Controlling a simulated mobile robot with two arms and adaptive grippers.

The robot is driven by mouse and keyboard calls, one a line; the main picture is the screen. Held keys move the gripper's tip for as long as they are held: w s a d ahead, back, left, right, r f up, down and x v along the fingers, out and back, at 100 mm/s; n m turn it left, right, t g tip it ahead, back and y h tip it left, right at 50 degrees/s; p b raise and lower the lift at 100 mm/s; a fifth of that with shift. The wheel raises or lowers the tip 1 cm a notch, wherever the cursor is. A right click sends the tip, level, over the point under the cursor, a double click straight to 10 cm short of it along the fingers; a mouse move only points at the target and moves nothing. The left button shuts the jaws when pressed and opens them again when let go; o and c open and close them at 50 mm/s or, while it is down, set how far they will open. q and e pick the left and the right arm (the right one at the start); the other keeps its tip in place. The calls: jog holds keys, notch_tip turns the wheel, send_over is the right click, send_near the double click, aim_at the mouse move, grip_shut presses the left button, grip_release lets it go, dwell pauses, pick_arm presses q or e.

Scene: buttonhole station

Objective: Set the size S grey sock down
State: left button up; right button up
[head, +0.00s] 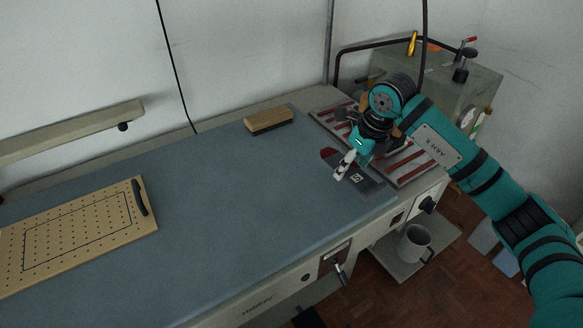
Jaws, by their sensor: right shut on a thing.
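The grey sock (370,184) is dark and flat, with a white square label bearing what looks like an S. It is at the right end of the blue-grey work surface (220,190). A dark red patch shows at its upper left; I cannot tell whether it is part of the sock. My right gripper (341,173) points down at the sock's left side and is shut on it, covering part of it. I cannot tell whether the sock is fully resting on the surface. My left gripper is not in view.
A red-striped rack (409,170) lies right behind the sock, under my right arm. A wooden block (268,121) sits at the back edge. A perforated wooden board (80,230) lies at left. A mug (413,244) stands on a lower shelf. The middle surface is clear.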

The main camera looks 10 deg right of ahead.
jog(key=p, duration=0.2)
send_over(298, 177)
jog(key=s+d, duration=0.2)
jog(key=shift+w+f, duration=0.25)
jog(key=shift+f, duration=0.15)
jog(key=shift+w+a+f+p, duration=0.1)
jog(key=shift+w+a+p, duration=0.25)
jog(key=shift+a, duration=0.45)
notch_tip(298, 177, down, 3)
jog(key=shift+r+p, duration=0.15)
jog(key=shift+p, duration=0.4)
jog(key=shift+d+f, duration=0.1)
jog(key=shift+f, duration=0.3)
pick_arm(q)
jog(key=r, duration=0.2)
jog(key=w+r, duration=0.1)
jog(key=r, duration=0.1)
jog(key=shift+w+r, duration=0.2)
pick_arm(e)
jog(key=shift+f, duration=0.1)
jog(key=o, duration=1)
jog(key=shift+c, duration=0.2)
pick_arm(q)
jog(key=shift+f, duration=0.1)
